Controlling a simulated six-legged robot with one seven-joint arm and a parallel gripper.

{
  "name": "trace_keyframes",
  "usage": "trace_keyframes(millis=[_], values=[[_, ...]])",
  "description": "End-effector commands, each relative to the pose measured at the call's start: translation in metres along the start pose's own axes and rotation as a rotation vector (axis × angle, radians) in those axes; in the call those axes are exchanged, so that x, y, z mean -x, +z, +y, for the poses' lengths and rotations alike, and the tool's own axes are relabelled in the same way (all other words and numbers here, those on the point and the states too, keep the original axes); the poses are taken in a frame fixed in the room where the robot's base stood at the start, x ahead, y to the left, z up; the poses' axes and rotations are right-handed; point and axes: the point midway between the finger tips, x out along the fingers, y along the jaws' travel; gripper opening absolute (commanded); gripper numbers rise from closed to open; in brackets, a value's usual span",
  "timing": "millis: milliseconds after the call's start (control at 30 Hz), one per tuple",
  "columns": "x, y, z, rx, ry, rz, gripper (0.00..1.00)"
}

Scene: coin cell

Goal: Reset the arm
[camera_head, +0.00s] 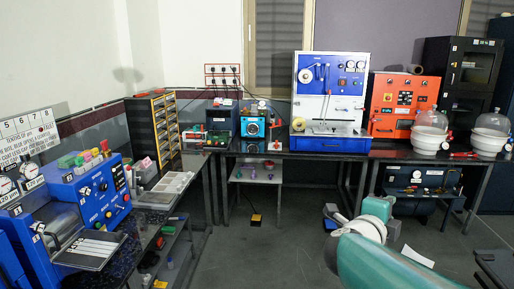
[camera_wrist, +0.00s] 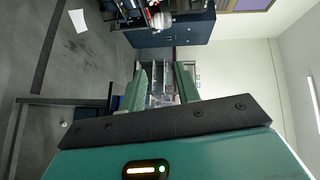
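My arm (camera_head: 405,262) is teal with a pale joint and reaches in from the lower right of the head view, over the floor in front of the benches. Its fingertips cannot be made out there. In the wrist view my gripper (camera_wrist: 160,74) shows two green fingers set apart on a dark bar. The gap between them shows pale, glassy shapes that look like background. I see nothing clearly held. The wrist picture is turned on its side.
A left bench carries a blue machine (camera_head: 98,192) and a grey tray (camera_head: 172,182). The back bench holds a blue-and-white press (camera_head: 328,95), an orange unit (camera_head: 402,103) and white basins with glass domes (camera_head: 430,138). Open floor (camera_head: 270,255) lies between. A paper sheet (camera_head: 417,256) lies near my arm.

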Motion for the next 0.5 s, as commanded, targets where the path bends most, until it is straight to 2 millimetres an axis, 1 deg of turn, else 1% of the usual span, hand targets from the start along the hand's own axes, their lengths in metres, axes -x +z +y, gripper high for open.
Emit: trace_keyframes(millis=[33, 67, 100, 167, 200, 267, 300, 367, 400, 467, 500], values=[[0.009, 0.016, -0.009, 0.061, -0.024, -0.110, 0.32], [0.016, 0.027, -0.012, 0.106, -0.036, -0.179, 0.32], [0.026, 0.041, -0.014, 0.170, -0.051, -0.270, 0.32], [0.043, 0.059, -0.016, 0.273, -0.074, -0.399, 0.32], [0.056, 0.070, -0.014, 0.348, -0.087, -0.481, 0.32], [0.076, 0.083, -0.009, 0.465, -0.104, -0.599, 0.32], [0.091, 0.090, -0.004, 0.546, -0.114, -0.675, 0.32], [0.112, 0.096, 0.008, 0.674, -0.124, -0.781, 0.32], [0.127, 0.098, 0.017, 0.762, -0.127, -0.848, 0.32], [0.147, 0.096, 0.033, 0.899, -0.128, -0.940, 0.32], [0.159, 0.092, 0.044, 0.992, -0.124, -0.997, 0.32]])
